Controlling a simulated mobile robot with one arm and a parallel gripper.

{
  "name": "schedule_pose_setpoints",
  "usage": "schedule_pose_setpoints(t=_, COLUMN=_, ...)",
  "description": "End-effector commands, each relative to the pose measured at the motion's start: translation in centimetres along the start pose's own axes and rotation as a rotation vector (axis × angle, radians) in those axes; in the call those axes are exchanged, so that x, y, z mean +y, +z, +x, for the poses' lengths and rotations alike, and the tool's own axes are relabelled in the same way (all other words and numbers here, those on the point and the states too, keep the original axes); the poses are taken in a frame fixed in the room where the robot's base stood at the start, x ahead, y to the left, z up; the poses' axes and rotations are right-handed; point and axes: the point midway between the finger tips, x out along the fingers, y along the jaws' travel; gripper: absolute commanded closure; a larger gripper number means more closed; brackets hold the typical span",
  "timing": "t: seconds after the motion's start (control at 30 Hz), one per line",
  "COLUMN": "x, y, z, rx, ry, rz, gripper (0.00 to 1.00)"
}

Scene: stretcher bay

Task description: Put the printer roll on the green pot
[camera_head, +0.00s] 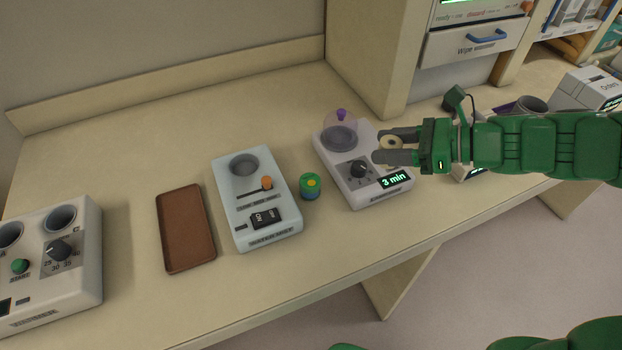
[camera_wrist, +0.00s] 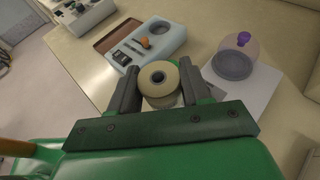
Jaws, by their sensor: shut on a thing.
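The cream printer roll (camera_head: 391,142) is between the fingers of my gripper (camera_head: 381,146), which is shut on it. In the wrist view the roll (camera_wrist: 159,90) shows its dark central hole, with one finger on each side of my gripper (camera_wrist: 158,74). The gripper holds it above the front part of the white timer device. A small green pot (camera_head: 310,192) with a yellow top and a blue band stands on the counter, left of the gripper, between two devices.
The white timer device (camera_head: 341,178) with a purple-knobbed clear dome (camera_head: 340,120) stands right of the pot. A pale blue device (camera_head: 228,180) stands close on its left. A brown tray (camera_head: 184,230) lies farther left. The counter behind them is clear.

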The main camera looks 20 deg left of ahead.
Motion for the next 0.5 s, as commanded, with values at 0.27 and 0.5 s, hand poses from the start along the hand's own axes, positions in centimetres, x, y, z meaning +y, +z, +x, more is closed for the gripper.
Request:
schedule_pose_setpoints(t=0.27, x=7.5, y=2.4, z=5.5, rx=0.015, ry=0.138, rz=-0.051, gripper=0.83)
schedule_pose_setpoints(t=0.5, x=10.1, y=2.8, z=7.1, rx=0.022, ry=0.184, rz=-0.068, gripper=0.83)
